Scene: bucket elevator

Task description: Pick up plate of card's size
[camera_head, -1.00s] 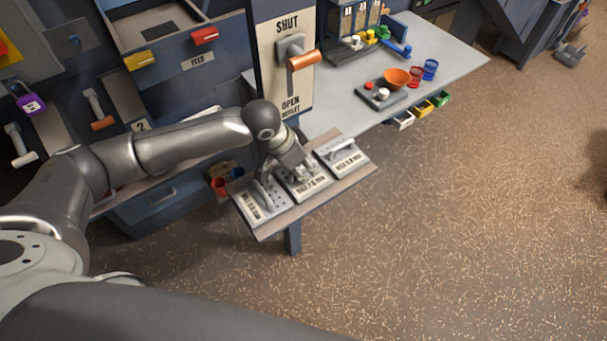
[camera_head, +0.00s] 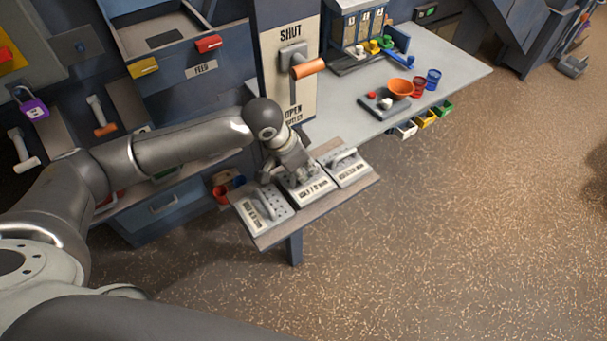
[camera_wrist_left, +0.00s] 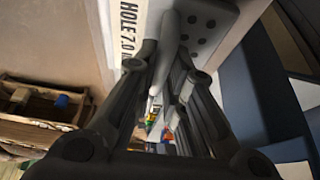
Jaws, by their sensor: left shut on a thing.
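Three grey perforated plates with handles and white printed labels are at the small wooden shelf (camera_head: 274,236) in the head view: a left plate (camera_head: 262,211), a middle plate (camera_head: 308,190) and a right plate (camera_head: 347,169). My left gripper (camera_head: 289,174) is at the middle plate and shut on its handle, hiding part of that plate. In the left wrist view the gripper's fingers (camera_wrist_left: 165,95) close around the handle, and the plate (camera_wrist_left: 205,28) shows holes and a label reading "HOLE 7.0". I cannot tell whether it is clear of the shelf. My right gripper is not in view.
A grey table (camera_head: 455,73) behind holds a tray (camera_head: 376,103), an orange bowl (camera_head: 400,88) and cups. An orange-handled lever (camera_head: 308,68) stands on the SHUT/OPEN panel just behind the shelf. The floor at right is open.

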